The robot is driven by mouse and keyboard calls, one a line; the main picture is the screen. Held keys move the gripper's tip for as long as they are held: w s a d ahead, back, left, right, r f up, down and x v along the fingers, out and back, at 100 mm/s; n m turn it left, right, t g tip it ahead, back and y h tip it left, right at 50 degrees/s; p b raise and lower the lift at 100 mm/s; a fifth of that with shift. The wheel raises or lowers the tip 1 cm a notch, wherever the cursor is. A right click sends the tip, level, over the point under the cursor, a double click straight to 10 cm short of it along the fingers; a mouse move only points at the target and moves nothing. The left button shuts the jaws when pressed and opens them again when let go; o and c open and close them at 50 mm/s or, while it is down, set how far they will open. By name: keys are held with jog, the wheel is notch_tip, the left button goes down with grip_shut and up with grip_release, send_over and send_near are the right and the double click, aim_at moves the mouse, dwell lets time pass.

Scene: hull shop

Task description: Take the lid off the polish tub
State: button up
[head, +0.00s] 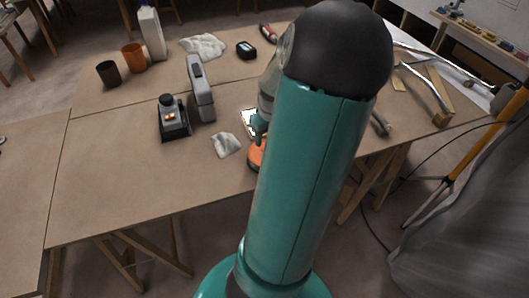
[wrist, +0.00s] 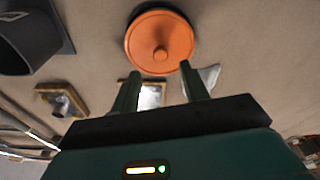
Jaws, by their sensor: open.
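A round orange lid with a knob in its middle, which I take for the polish tub's lid (wrist: 160,42), lies ahead of my fingertips in the wrist view. In the head view part of this orange round thing (head: 256,156) shows on the table, mostly hidden by my arm. My gripper (wrist: 160,70) is open and empty, its two fingers apart and the knob seen beyond the gap between them. In the head view only a little of my gripper (head: 259,130) shows, close to the orange thing.
A crumpled cloth (head: 226,145) lies left of the orange thing. Further left stand a black device (head: 174,120) and a grey upright tool (head: 200,90). An orange cup (head: 133,58), a black cup (head: 108,74) and a white carton (head: 151,35) stand at the back. The front-left tabletop is clear.

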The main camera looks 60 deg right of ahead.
jog(key=shift+w+d+f, duration=0.1)
jog(key=shift+w+f, duration=0.1)
jog(key=shift+f, duration=1.2)
jog(key=shift+w+f, duration=0.15)
jog(key=shift+f, duration=1.2)
jog(key=shift+c, duration=0.5)
grip_shut()
